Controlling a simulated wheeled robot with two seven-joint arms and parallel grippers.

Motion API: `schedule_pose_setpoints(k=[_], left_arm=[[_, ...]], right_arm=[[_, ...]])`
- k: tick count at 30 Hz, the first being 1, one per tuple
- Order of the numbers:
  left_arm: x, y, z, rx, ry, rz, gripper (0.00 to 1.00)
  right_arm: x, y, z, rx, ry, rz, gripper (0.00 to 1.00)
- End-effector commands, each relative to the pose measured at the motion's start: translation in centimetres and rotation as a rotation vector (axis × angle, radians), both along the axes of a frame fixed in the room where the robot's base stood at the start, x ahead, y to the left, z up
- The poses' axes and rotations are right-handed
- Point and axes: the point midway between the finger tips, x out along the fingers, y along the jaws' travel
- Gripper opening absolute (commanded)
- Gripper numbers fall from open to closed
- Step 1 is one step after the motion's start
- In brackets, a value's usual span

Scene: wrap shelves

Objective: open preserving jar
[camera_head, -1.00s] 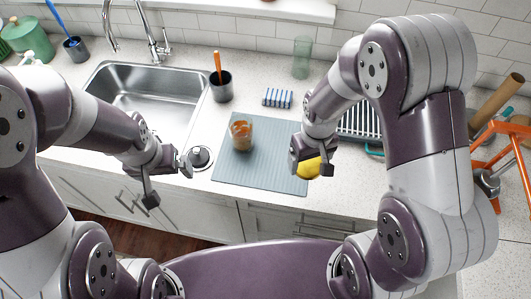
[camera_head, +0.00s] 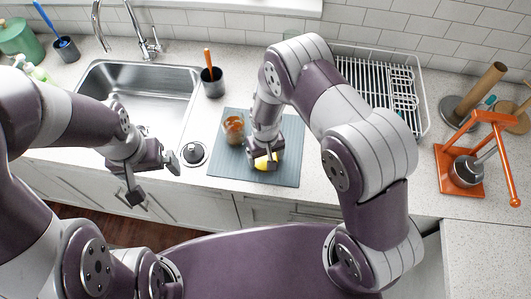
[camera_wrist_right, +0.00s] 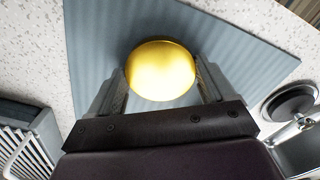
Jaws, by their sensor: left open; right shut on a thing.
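The glass preserving jar (camera_head: 233,126), with orange-brown contents, stands upright on the blue-grey mat (camera_head: 289,172). I cannot tell from this angle whether a lid is on it. My right gripper (camera_head: 262,159), just right of the jar, is shut on a smooth round yellow thing (camera_head: 270,162). In the right wrist view the yellow thing (camera_wrist_right: 162,70) sits between both fingers over the mat (camera_wrist_right: 235,45). I cannot tell whether it is a lid or touches the mat. My left gripper (camera_head: 156,179) is open and empty over the counter's front edge, left of the mat.
The sink (camera_head: 150,92) is at the left, with a round black stopper (camera_head: 194,153) beside the mat. A dark cup (camera_head: 213,84) stands behind the mat. A dish rack (camera_head: 381,80) is behind my right arm. An orange stand (camera_head: 460,178) is at the right.

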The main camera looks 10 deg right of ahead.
Motion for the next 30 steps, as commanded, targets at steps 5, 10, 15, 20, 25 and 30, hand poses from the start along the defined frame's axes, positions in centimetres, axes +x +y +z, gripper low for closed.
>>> schedule_pose_setpoints(k=[5,10,15,20,25,30], left_arm=[[0.0,0.0,-0.2,0.0,0.0,0.0,1.0],[0.0,0.0,-0.4,0.0,0.0,0.0,1.0],[0.0,0.0,-0.4,0.0,0.0,0.0,1.0],[0.0,0.0,-0.2,0.0,0.0,0.0,1.0],[0.0,0.0,-1.4,0.0,0.0,0.0,1.0],[0.0,0.0,-2.7,0.0,0.0,0.0,1.0]], right_arm=[[0.0,0.0,-0.1,0.0,0.0,0.0,0.46],[0.0,0.0,-0.3,0.0,0.0,0.0,0.99],[0.0,0.0,-0.3,0.0,0.0,0.0,1.0],[0.1,0.0,0.3,0.0,-0.002,0.0,1.0],[0.2,0.1,3.2,0.002,-0.007,0.0,1.0],[0.1,0.0,7.8,0.002,-0.007,0.0,1.0]])
